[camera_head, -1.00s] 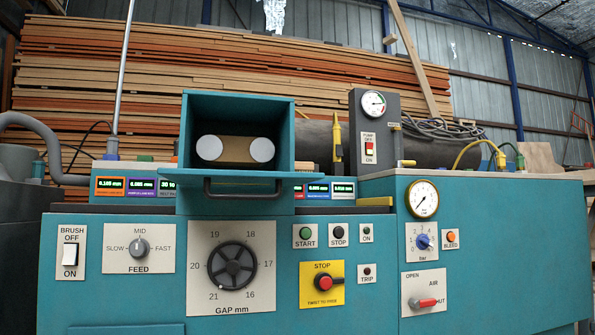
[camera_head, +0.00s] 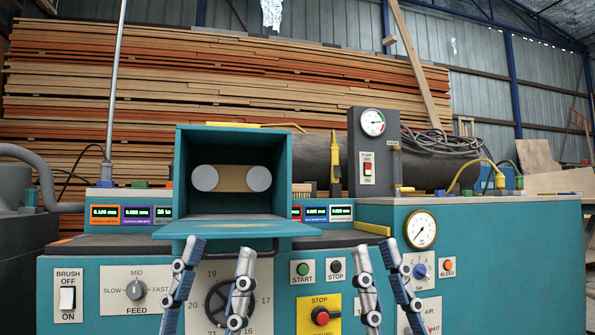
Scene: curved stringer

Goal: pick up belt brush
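A small tan block with a darker lower edge (camera_head: 303,189), possibly the belt brush, sits on the machine top just right of the open teal hood; it is too small to be sure. My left gripper (camera_head: 220,246) is in front of the hood's flap and the gap dial, its two fingers apart and empty. My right gripper (camera_head: 375,245) is in front of the panel right of the start and stop buttons, fingers apart and empty. Both are at the near side of the machine, apart from the tan block.
The teal hood (camera_head: 181,170) holds a belt on two white rollers, and its flap (camera_head: 235,230) juts forward. A yellow and black tool (camera_head: 335,160) stands upright beside the grey gauge box (camera_head: 354,140). A yellow bar (camera_head: 372,229) sticks out at the front.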

